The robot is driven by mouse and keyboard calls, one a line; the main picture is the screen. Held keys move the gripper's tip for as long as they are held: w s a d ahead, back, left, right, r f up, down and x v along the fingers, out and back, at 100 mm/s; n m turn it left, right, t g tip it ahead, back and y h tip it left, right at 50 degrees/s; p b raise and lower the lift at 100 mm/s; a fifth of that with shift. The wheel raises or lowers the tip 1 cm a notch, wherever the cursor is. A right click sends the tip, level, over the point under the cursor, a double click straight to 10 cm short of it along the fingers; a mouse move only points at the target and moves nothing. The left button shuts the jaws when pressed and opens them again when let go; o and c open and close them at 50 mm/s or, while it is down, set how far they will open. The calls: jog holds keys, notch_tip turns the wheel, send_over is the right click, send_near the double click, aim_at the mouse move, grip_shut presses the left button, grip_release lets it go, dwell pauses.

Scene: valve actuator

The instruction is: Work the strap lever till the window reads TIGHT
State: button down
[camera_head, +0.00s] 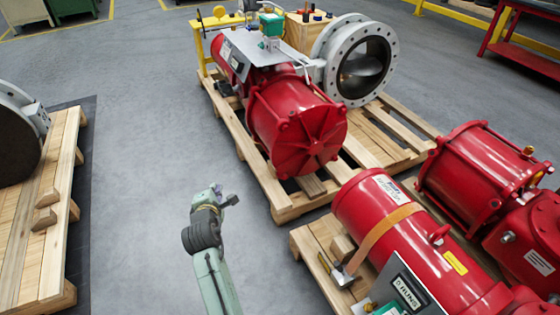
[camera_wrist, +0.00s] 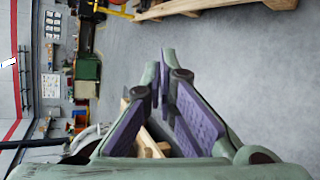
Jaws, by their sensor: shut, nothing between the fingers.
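An orange strap (camera_head: 378,238) runs over the red cylinder (camera_head: 365,205) at the lower right in the head view. A small metal ratchet piece with a lever (camera_head: 343,274) sits at the strap's lower end, beside the pallet's slats. A dark panel with a white lettered window (camera_head: 408,292) is on the cylinder's near side; I cannot read it surely as TIGHT. My gripper (camera_head: 228,198) is above the bare floor, left of and well apart from the strap. In the wrist view my gripper's purple-padded fingers (camera_wrist: 165,62) are shut and empty. The strap is not in the wrist view.
Another red actuator (camera_head: 300,130) with a grey flanged valve (camera_head: 358,62) lies on a pallet (camera_head: 285,205) behind. A pallet (camera_head: 50,220) is at left. Grey floor between the pallets is clear.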

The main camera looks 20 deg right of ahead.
aim_at(340, 269)
jog(key=s+d+f+n+g+h, duration=0.1)
jog(key=s+d+f+g+h, duration=0.35)
jog(key=s+d+f, duration=0.75)
jog(key=s+d+f+n+g, duration=0.2)
jog(key=s+d+f+g, duration=0.5)
jog(key=s+f, duration=0.6)
jog(key=shift+s+d+y+p, duration=0.35)
jog(key=shift+s+d+y, duration=0.1)
jog(key=shift+s+d, duration=0.55)
jog(key=shift+f, duration=0.1)
jog(key=w+d+f, duration=0.2)
jog(key=d+f, duration=0.4)
jog(key=d, duration=0.3)
jog(key=shift+w+f, duration=0.2)
jog(key=shift+f, duration=0.1)
jog(key=shift+w+d+r, duration=0.1)
jog(key=shift+d, duration=0.05)
